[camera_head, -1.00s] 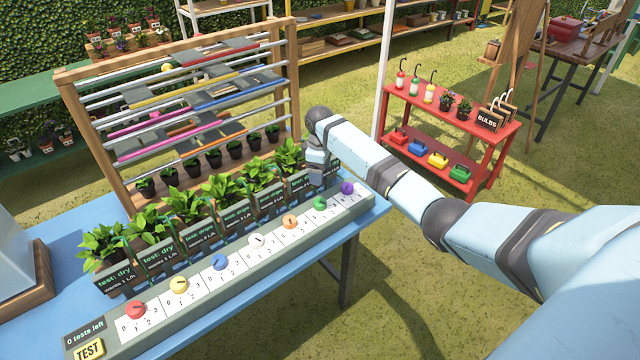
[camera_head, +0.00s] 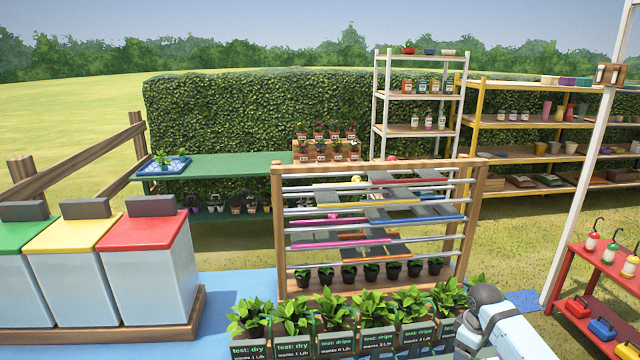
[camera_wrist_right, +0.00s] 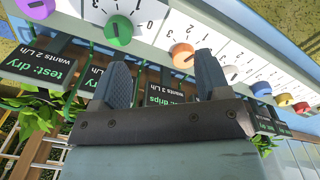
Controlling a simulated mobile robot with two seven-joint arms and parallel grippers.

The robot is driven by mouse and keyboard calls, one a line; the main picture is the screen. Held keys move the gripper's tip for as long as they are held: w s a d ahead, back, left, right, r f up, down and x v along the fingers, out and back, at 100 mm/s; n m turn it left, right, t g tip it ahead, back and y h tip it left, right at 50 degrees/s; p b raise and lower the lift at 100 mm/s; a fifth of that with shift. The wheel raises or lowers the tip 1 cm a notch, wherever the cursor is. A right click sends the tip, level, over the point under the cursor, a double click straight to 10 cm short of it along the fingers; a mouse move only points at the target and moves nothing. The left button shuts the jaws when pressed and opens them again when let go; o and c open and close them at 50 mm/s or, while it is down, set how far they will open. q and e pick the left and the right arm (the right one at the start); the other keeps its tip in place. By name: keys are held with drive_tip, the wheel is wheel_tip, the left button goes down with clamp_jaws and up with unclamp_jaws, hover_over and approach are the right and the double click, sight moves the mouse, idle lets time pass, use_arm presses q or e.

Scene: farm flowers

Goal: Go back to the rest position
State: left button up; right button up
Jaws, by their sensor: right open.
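My right gripper (camera_wrist_right: 163,82) is open in the right wrist view, with nothing between its two fingers. My left gripper is in neither view.
The wooden rack (camera_head: 278,225) with coloured sloping channels stands behind the plants. Bins with green, yellow and red lids (camera_head: 145,232) stand at left. A red shelf (camera_head: 575,255) stands at right. Grass lies between the rack and red shelf.

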drive_tip(key=s+a+f+m, duration=0.1)
drive_tip(key=s+a+f, duration=0.1)
drive_tip(key=s+a, duration=0.35)
drive_tip(key=s+a+f+t, duration=0.1)
drive_tip(key=s+a, duration=0.1)
drive_tip(key=s, duration=0.6)
drive_tip(key=s+a+f+m, duration=0.1)
drive_tip(key=s+a+f, duration=0.1)
drive_tip(key=s+a, duration=0.35)
drive_tip(key=s+r+m+t, duration=0.15)
drive_tip(key=s+r, duration=0.35)
drive_tip(key=s, duration=0.5)
drive_tip(key=s+r+m+t, duration=0.1)
drive_tip(key=s+r+m, duration=0.25)
drive_tip(key=s, duration=0.75)
drive_tip(key=w+a+f+n+t+y+p, duration=0.2)
drive_tip(key=w+a+f+t, duration=0.3)
drive_tip(key=f, duration=0.4)
drive_tip(key=shift+w+a+f+t+y+p, duration=0.25)
drive_tip(key=shift+w+a+t+y+p, duration=0.15)
drive_tip(key=shift+w+t+y+p, duration=0.55)
drive_tip(key=shift+s+h, duration=0.1)
drive_tip(key=shift+h, duration=0.15)
